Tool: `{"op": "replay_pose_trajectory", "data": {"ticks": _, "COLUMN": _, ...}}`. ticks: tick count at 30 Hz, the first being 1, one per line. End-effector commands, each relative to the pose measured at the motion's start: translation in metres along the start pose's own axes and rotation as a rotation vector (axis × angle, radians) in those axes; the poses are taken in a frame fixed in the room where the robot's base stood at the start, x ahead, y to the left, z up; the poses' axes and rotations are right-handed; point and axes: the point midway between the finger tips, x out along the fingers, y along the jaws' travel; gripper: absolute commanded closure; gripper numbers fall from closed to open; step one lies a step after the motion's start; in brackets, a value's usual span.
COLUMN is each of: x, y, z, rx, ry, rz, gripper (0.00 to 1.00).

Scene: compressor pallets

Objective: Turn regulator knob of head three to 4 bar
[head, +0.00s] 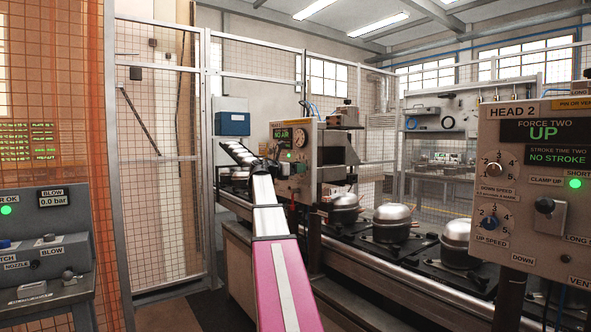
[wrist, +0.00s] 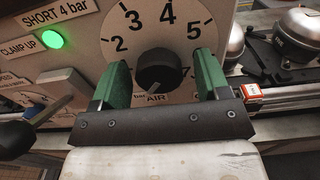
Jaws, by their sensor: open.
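In the wrist view, a round black knob (wrist: 156,70) sits at the middle of a pale dial (wrist: 135,22) marked 2, 3, 4, 5 and 7. A light mark on the knob's lower edge points down and to the left, near the "AIR" print. My gripper (wrist: 163,62) is open, with one green finger left of the knob and one right of it, and gaps on both sides. In the head view, my arm reaches to a panel (head: 298,151) with a "NO AIR" display.
A lit green lamp (wrist: 53,39) and a black lever (wrist: 18,138) are left of the dial. Silver compressors (head: 391,222) stand along the conveyor. The HEAD 2 panel (head: 540,200) is at right.

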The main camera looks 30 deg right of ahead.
Motion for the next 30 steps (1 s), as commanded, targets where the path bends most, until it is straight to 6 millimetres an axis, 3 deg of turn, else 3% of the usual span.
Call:
{"op": "replay_pose_trajectory", "data": {"ticks": 4, "x": -0.0002, "y": 0.0001, "z": -0.0001, "rx": 0.0, "ry": 0.0, "rz": 0.0, "gripper": 0.31}}
{"op": "replay_pose_trajectory", "data": {"ticks": 9, "x": -0.0004, "y": 0.0, "z": -0.0001, "rx": 0.0, "ry": 0.0, "rz": 0.0, "gripper": 0.8}}
{"op": "replay_pose_trajectory", "data": {"ticks": 20, "x": -0.0005, "y": 0.0001, "z": -0.0001, "rx": 0.039, "ry": 0.0, "rz": 0.0, "gripper": 0.8}}
{"op": "replay_pose_trajectory", "data": {"ticks": 30, "x": -0.0006, "y": 0.0009, "z": 0.0, "rx": 0.261, "ry": 0.0, "rz": -0.001, "gripper": 0.8}}
